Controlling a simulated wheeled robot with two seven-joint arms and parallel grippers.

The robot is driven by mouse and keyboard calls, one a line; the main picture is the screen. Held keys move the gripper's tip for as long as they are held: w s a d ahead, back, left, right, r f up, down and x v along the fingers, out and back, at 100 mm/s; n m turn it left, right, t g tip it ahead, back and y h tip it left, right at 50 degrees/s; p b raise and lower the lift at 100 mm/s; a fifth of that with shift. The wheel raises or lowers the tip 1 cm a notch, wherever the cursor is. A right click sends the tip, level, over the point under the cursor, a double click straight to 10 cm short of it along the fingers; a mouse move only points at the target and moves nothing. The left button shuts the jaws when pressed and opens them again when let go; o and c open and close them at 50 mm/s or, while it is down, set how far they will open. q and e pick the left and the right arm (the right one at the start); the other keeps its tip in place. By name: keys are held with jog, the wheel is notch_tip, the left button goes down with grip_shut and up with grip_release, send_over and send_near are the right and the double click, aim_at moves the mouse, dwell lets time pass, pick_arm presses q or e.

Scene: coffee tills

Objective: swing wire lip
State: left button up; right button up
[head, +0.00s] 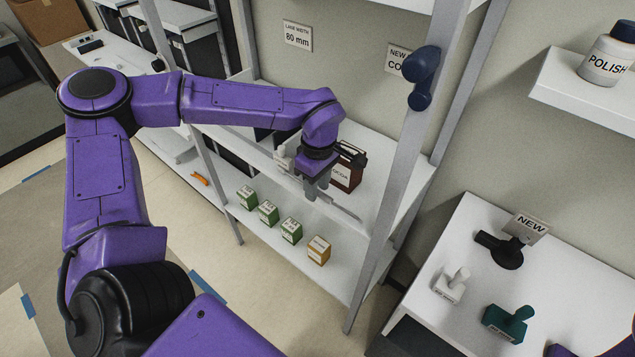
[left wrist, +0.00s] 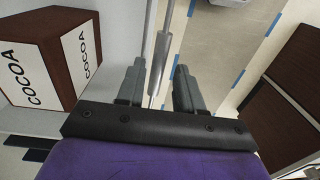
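The wire lip (head: 342,210) shows in the head view as a thin grey strip along the front edge of the upper shelf, partly hidden by my left gripper. In the left wrist view a thin metal rod of the lip (left wrist: 160,62) runs between the two fingers, with a gap to each side. My left gripper (head: 313,188) is at the shelf's front edge, beside a brown cocoa box (head: 346,172). Its fingers (left wrist: 160,88) are apart in the left wrist view.
Green boxes (head: 291,231) and an orange-brown box (head: 318,250) stand on the lower shelf (head: 275,228). A rack post (head: 400,170) rises to the right of my gripper. A white counter (head: 460,225) with tampers (head: 510,322) stands at the right.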

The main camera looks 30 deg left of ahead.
pick_arm(q)
notch_tip(320, 180, down, 2)
jog(key=shift+w+f+b, duration=0.1)
jog(key=shift+f+b, duration=0.1)
jog(key=shift+b, duration=0.4)
jog(key=shift+w+r+p, duration=0.1)
jog(key=shift+r+p, duration=0.4)
jog(key=c, duration=0.4)
grip_shut()
jog(key=shift+w+r+p, duration=0.4)
jog(key=shift+w+p, duration=0.05)
jog(key=shift+p, duration=0.05)
jog(key=shift+w+d+r, duration=0.1)
jog(key=shift+w, duration=0.15)
pick_arm(e)
jog(key=shift+w+f, duration=0.15)
pick_arm(q)
jog(key=shift+w+r+p, duration=0.1)
jog(key=shift+w+p, duration=0.4)
jog(key=shift+w, duration=0.2)
jog(key=o, duration=0.6)
grip_release()
jog(key=shift+d, duration=0.1)
pick_arm(e)
jog(key=shift+r, duration=0.35)
